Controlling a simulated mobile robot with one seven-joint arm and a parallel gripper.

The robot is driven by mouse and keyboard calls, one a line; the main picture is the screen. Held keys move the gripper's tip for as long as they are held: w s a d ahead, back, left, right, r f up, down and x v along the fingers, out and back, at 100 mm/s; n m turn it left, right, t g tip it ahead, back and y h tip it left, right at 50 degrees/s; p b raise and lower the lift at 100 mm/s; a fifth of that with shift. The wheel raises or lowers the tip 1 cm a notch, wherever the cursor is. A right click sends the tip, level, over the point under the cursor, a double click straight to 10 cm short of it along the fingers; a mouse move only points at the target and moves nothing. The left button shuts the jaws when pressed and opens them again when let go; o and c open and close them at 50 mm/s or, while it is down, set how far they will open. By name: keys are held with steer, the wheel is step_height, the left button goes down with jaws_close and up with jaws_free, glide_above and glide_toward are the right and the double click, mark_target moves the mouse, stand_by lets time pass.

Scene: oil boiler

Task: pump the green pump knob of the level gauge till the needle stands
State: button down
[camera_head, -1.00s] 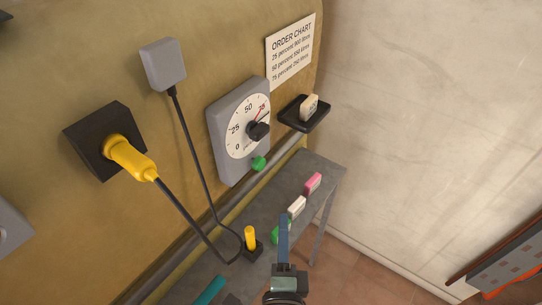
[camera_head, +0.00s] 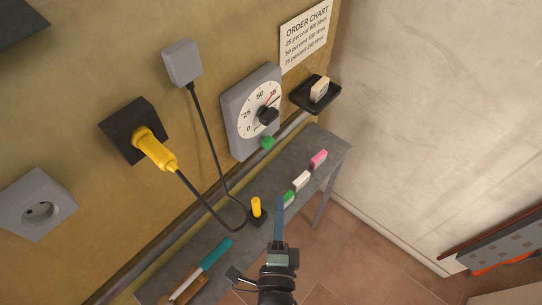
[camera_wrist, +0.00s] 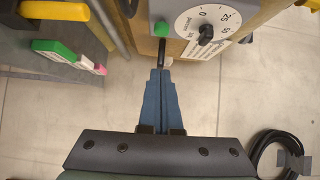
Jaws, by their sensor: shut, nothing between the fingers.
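The level gauge (camera_head: 252,110) is a grey box on the tan wall with a round white dial. Its red needle points up and right, near the upper end of the scale, and a black knob sits on the dial. The green pump knob (camera_head: 267,143) sticks out at the gauge's lower edge. In the wrist view the green knob (camera_wrist: 161,29) is just beyond my fingertips, with the dial (camera_wrist: 207,22) to its right. My gripper (camera_head: 280,200) has blue fingers, shut and empty, below the green knob in the head view. The gripper (camera_wrist: 160,72) appears apart from the knob.
A grey shelf (camera_head: 235,215) below the gauge holds green, white and pink blocks, a yellow-topped piece (camera_head: 256,207) and a teal-handled tool (camera_head: 216,254). A yellow plug (camera_head: 155,150) has a looping black cable. A black tray (camera_head: 315,95) sits right of the gauge.

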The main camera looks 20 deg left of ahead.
steer(key=p, duration=0.2)
glide_toward(270, 145)
steer(key=w+d, duration=0.2)
steer(key=w, duration=0.2)
steer(key=shift+w+a+f, duration=0.1)
steer(key=shift+w+a, duration=0.35)
steer(key=shift+a, duration=0.35)
steer(key=shift+w+a+f, duration=0.1)
steer(key=shift+w+a, duration=0.4)
steer(key=shift+a, duration=0.35)
steer(key=shift+a+b, duration=0.15)
steer(key=shift+b, duration=0.2)
